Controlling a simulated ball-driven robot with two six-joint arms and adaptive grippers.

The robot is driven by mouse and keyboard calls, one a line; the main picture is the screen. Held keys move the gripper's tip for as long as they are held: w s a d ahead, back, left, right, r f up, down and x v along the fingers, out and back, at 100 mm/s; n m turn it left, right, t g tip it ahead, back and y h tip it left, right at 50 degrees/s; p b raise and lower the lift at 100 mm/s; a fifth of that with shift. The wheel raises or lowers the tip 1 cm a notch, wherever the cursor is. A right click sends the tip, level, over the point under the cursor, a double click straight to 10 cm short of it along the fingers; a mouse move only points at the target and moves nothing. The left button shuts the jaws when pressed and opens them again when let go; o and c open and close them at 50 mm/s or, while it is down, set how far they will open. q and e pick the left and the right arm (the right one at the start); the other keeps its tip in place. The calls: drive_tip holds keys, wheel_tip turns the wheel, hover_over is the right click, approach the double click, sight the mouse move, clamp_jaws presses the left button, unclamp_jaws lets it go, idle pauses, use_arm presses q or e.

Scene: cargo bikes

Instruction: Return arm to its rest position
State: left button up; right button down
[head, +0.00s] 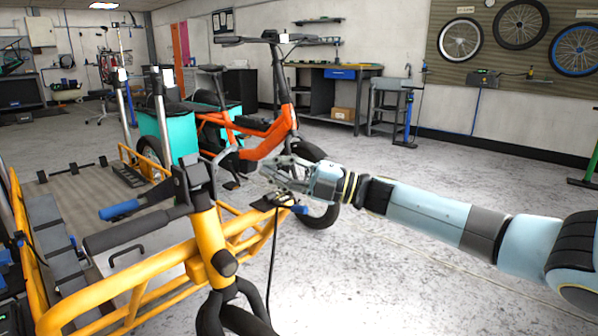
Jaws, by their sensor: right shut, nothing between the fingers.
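My right arm comes in from the right edge, light blue and black. It stretches nearly level across the picture over the grey floor. My right gripper (268,170) is at its left end, shut and empty. It shows in front of the orange cargo bike (262,143), near that bike's front wheel, and close to the yellow bike's frame in the picture. I cannot tell whether it touches anything. The yellow cargo bike (208,240) fills the lower left, with a blue-tipped lever on its black handlebar (130,232). My left gripper is not in view.
A small dark object with a blue part (278,202) sits just below the right gripper. A workbench (338,72) and a blue stand (407,118) stand at the back. Wheels hang on the wall board (555,85). The floor (440,290) below my right arm is clear.

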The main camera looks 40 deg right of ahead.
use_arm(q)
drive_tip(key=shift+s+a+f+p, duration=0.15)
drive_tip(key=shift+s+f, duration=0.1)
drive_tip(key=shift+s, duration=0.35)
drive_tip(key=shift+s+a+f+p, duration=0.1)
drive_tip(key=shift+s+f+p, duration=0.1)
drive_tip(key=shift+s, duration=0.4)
use_arm(e)
drive_tip(key=v, duration=0.4)
drive_tip(key=shift+s+d, duration=0.3)
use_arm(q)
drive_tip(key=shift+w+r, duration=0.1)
